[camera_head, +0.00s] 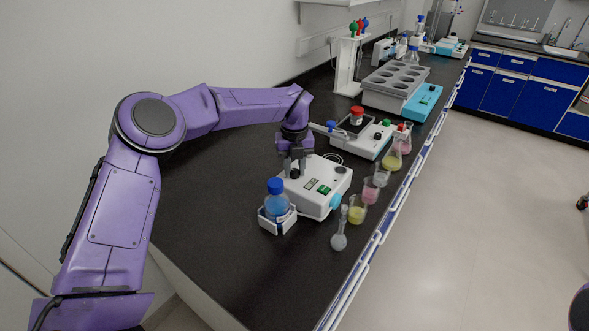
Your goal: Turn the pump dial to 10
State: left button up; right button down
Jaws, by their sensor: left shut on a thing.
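The pump (316,187) is a white box with a small green display and a light-blue round part on its front right side. It stands on the black bench. My left gripper (294,172) comes down from above onto the back left of the pump's top and is shut on a dark knob, which looks like the pump dial (294,174). The fingers hide most of the dial, so its setting cannot be read. The digits on the display are too small to read. My right gripper is not in view.
A blue-capped bottle (276,199) in a white holder stands close left of the pump. A flask (339,230) and several beakers of coloured liquid line the bench's right edge. A white device (364,138) and a grey block heater (395,82) stand behind. The bench's left front is clear.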

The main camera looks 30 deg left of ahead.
aim_at(294, 170)
pick_arm(q)
jog(key=o, duration=1.1)
jog(key=shift+c, duration=0.2)
jog(key=shift+w+f, duration=0.1)
notch_tip(294, 170, up, 10)
jog(key=b, duration=0.1)
jog(key=shift+r, duration=0.25)
jog(key=shift+a, duration=0.1)
